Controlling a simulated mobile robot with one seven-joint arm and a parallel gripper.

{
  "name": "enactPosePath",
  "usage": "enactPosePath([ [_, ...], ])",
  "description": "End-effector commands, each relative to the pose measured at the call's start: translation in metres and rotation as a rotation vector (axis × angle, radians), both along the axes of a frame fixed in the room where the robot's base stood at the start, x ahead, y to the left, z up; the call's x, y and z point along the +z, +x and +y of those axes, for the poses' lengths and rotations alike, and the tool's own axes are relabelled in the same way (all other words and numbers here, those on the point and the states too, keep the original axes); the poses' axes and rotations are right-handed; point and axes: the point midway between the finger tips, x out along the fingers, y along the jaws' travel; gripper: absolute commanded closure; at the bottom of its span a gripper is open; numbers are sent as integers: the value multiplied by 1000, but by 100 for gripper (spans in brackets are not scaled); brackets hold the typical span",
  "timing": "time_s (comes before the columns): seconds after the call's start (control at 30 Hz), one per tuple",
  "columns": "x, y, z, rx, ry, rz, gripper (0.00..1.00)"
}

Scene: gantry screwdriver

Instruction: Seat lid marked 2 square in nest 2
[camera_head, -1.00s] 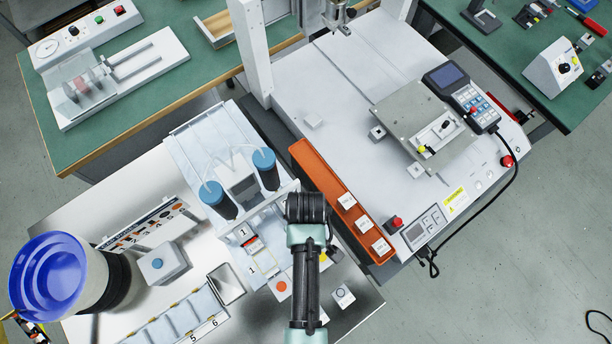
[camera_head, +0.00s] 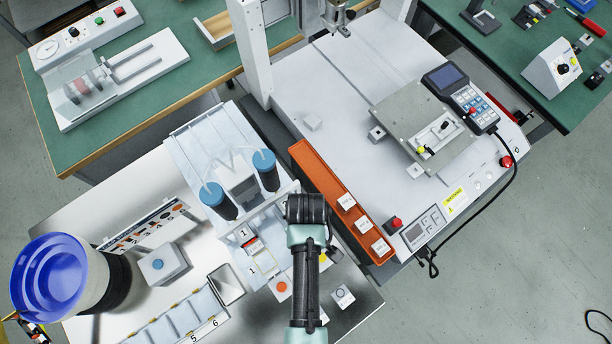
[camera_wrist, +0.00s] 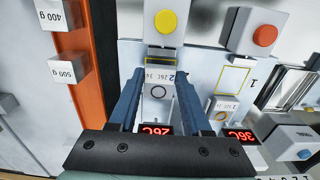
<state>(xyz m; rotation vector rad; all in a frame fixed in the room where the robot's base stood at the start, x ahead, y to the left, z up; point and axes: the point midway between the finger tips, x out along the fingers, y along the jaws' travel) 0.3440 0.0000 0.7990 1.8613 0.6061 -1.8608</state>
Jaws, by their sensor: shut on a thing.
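In the wrist view my gripper (camera_wrist: 158,78) has its two blue fingers on either side of a pale lid marked 2 (camera_wrist: 160,88), with upside-down print and a dark ring on its face. The fingers are shut on it. A dark, yellow-edged strip (camera_wrist: 160,54) shows just beyond the lid, seemingly part of nest 2; the rest of that nest is hidden. I cannot tell whether the lid touches its floor or sits square. In the head view my wrist hides the fingers and lid.
Station 1 is beside it, with an empty yellow outline (camera_wrist: 233,80) and a marked block (camera_wrist: 226,104). Yellow (camera_wrist: 166,22) and orange (camera_wrist: 264,36) buttons stand beyond. An orange tray (camera_head: 318,178) with white weights lies alongside. Blue-capped bottles (camera_head: 265,162) stand close to my wrist.

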Motion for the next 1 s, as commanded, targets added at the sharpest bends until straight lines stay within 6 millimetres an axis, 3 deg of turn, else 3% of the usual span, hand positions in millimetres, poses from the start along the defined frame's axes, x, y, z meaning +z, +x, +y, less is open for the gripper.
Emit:
enactPosePath([
  [0.87, -16, 0, 0, 0, 0, 0, 100],
  [0.9, -15, 0, 0, 0, 0, 0, 44],
  [1.0, -15, 0, 0, 0, 0, 0, 26],
])
